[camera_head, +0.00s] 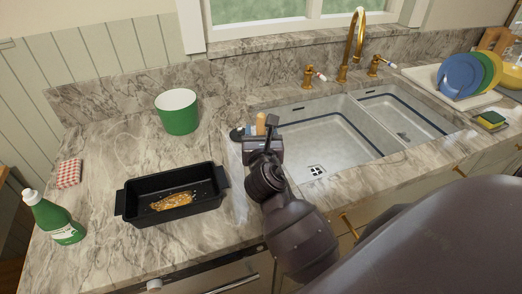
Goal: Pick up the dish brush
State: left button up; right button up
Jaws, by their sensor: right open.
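What looks like the dish brush, a small tan wooden piece (260,124), shows just beyond my right gripper (259,131), left of the sink. A dark, bluish piece (237,133) lies beside it on the counter; I cannot tell whether it belongs to the brush. My right gripper is open, with its fingers close around or above the tan piece. The gripper and wrist hide part of this spot, so contact cannot be told. My left gripper is not in view.
A black pan (146,211) with brown residue stands left of my right arm. A green-and-white bowl (178,113) is behind it. A green bottle (57,222) and checked cloth (69,173) are far left. The double sink (375,152) opens to the right, with a sponge (491,120) and plates (460,76) beyond.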

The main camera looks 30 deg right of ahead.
jog(key=shift+w+d, duration=0.25)
jog(key=shift+w, duration=0.15)
grip_shut()
